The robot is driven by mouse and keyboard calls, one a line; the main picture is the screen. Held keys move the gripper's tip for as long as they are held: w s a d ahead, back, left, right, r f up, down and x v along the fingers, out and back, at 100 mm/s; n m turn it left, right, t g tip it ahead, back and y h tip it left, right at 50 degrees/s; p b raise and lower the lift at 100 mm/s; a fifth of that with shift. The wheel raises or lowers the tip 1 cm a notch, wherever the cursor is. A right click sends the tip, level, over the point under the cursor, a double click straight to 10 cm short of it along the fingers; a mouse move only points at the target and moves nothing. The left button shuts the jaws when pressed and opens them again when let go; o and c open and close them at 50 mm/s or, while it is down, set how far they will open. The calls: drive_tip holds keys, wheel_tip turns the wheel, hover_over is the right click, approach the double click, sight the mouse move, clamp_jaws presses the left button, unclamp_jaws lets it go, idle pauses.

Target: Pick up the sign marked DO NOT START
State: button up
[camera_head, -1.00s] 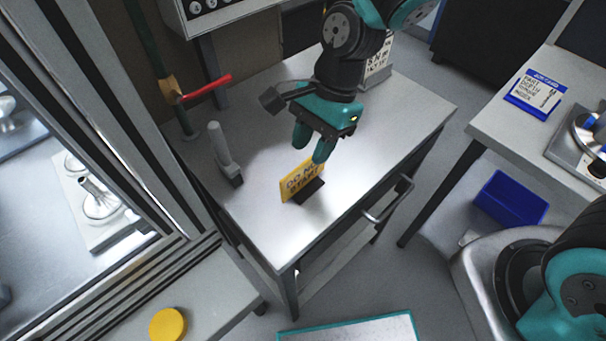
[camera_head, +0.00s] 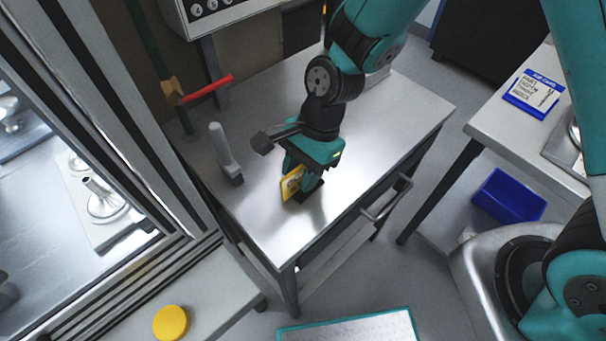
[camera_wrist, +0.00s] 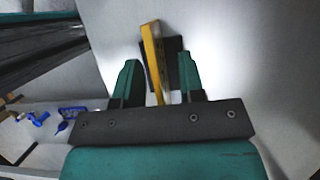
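The yellow sign (camera_head: 291,184) stands upright on its dark base on the grey cart top (camera_head: 260,215). Earlier its lettering showed "DO NOT START"; now my gripper covers most of it in the head view. My gripper (camera_head: 302,176) is lowered over the sign. In the wrist view the sign (camera_wrist: 153,55) shows edge-on between the two teal fingers of my gripper (camera_wrist: 158,80), with a gap on each side. The fingers are open. The dark base (camera_wrist: 176,60) shows beside the sign.
A grey upright handle-like tool (camera_head: 225,153) stands left of the sign. A red lever (camera_head: 207,89) juts out at the back left. A blue-and-white sign (camera_head: 532,93) lies on the right bench, above a blue bin (camera_head: 509,196). The cart's front right is clear.

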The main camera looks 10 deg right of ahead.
drive_tip(key=shift+f, duration=0.1)
clamp_jaws()
